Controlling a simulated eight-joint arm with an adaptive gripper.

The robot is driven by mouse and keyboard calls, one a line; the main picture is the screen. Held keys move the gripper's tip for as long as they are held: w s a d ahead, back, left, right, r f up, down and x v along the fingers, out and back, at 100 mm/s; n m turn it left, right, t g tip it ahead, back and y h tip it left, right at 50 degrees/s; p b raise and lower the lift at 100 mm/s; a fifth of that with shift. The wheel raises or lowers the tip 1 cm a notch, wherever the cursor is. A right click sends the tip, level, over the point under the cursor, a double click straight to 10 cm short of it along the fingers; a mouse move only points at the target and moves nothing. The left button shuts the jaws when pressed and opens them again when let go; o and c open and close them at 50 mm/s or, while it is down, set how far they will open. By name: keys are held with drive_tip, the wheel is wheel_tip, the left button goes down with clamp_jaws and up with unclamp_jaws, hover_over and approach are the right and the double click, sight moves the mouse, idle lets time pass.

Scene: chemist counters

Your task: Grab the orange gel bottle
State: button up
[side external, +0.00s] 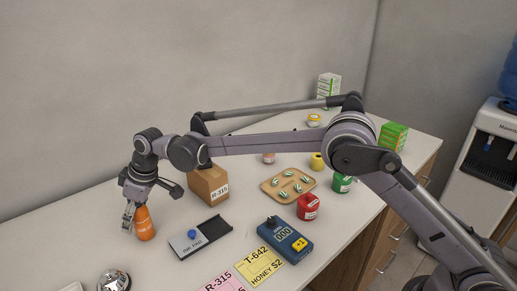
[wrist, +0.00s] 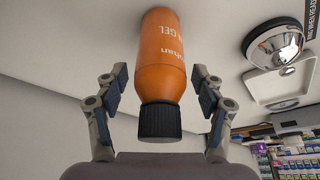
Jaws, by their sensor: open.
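The orange gel bottle (side external: 145,224) stands on the counter at the left in the side view. In the wrist view the orange bottle (wrist: 162,62) has its black cap toward my gripper and lies between the two fingers. My gripper (side external: 130,215) is at the bottle in the side view, pointing down beside it. In the wrist view my gripper (wrist: 160,100) is open, with one finger on each side of the bottle. A gap shows between the bottle and each finger near the cap; contact higher up is hard to tell.
A cardboard box (side external: 208,184) and an ink pad (side external: 201,235) stand right of the bottle. A silver bell (side external: 114,280) is in front; it also shows in the wrist view (wrist: 273,38). A wooden tray (side external: 268,187), a red jar (side external: 307,207) and a blue card terminal (side external: 285,241) are farther right.

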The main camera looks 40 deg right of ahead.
clamp_jaws()
drive_tip(key=shift+r, duration=0.1)
idle(0.3)
